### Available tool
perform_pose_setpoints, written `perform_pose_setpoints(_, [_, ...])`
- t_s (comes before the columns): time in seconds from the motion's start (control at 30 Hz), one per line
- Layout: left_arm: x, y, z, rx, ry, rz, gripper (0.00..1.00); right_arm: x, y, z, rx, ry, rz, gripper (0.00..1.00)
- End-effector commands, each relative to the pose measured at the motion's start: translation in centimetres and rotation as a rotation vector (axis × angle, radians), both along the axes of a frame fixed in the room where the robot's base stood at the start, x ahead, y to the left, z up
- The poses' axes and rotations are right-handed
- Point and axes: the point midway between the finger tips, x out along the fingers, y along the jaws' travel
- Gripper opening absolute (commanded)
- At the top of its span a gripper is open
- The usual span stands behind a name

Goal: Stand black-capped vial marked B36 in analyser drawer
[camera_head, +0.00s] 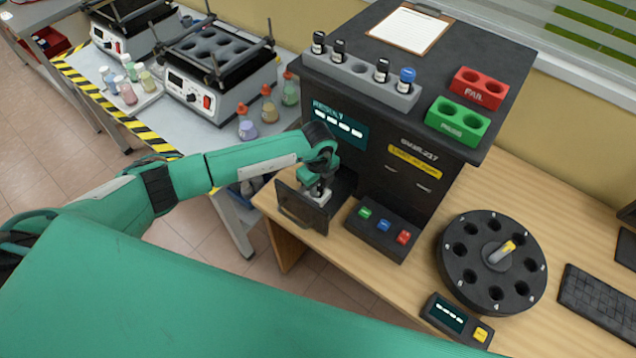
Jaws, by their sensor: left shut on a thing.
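My left gripper (318,190) reaches down into the open analyser drawer (297,211) at the front left of the dark analyser (430,120). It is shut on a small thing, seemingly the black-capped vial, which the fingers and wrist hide. I cannot read any mark on it or tell whether it touches the drawer floor. A grey rack (361,82) on top of the analyser holds several vials with black caps and one with a blue cap (406,79); a middle hole is empty. My right gripper is not in view.
A button box (383,229) stands just right of the drawer. Red FAIL (479,87) and green PASS (457,122) blocks and a clipboard (410,28) lie on the analyser. A black carousel (457,268) is at the right. Coloured flasks (247,127) stand on the left bench.

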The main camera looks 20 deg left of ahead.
Motion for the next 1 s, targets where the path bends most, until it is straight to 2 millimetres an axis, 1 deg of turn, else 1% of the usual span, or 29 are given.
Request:
perform_pose_setpoints(0.17, [0.1, 0.0, 0.0, -0.001, -0.002, 0.000, 0.03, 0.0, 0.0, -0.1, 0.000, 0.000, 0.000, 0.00])
perform_pose_setpoints(0.3, [0.1, 0.0, -0.4, -0.001, -0.001, 0.001, 0.03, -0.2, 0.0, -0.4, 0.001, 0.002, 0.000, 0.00])
perform_pose_setpoints(0.33, [0.1, 0.0, -0.3, -0.001, -0.002, 0.001, 0.29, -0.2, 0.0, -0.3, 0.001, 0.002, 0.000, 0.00])
perform_pose_setpoints(0.4, [0.1, 0.0, -0.2, -0.001, -0.002, 0.001, 0.42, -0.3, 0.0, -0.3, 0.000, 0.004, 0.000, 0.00])
perform_pose_setpoints(0.43, [0.1, 0.0, -0.2, -0.001, -0.001, 0.001, 0.47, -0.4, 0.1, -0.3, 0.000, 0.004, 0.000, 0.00])
perform_pose_setpoints(0.67, [0.1, 0.0, -0.2, -0.001, -0.001, 0.001, 0.47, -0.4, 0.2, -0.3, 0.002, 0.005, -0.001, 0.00])
perform_pose_setpoints(0.8, [0.1, 0.0, 0.4, -0.001, -0.002, 0.001, 0.47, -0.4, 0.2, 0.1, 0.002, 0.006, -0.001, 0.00])
perform_pose_setpoints(0.83, [0.1, 0.0, 0.5, -0.001, -0.003, 0.001, 0.47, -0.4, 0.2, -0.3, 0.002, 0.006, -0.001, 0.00])
perform_pose_setpoints(0.93, [0.2, 0.1, 1.9, -0.002, -0.005, 0.002, 0.47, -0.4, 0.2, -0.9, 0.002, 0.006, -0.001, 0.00])
perform_pose_setpoints(1.0, [0.2, 0.0, 3.3, -0.002, -0.006, 0.000, 0.47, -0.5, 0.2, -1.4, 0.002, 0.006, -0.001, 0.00])
